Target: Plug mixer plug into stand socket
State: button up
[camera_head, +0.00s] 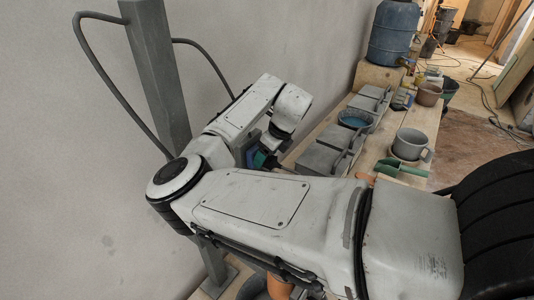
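A grey upright post (155,70), which looks like the stand, rises against the wall at the left, with a dark cable or bar curving out on each side. Its foot shows below my arm's elbow. My gripper (264,158) is mostly hidden behind my own arm links, to the right of the post. A small teal and dark blue patch shows there; I cannot tell whether it is part of the gripper or a held thing. The fingertips are not clear. I cannot make out the mixer plug or the stand socket.
A long wooden bench (437,110) runs along the wall. It carries several grey lidded boxes (325,160), a grey pot (409,144), a green scoop (402,167), a blue-filled bucket (356,119) and a big blue barrel (394,35). The brown floor (480,145) lies right of it.

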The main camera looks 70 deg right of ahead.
jog(key=b+v, duration=0.2)
jog(key=v, duration=0.8)
jog(key=shift+r, duration=0.35)
jog(key=shift+s, duration=0.2)
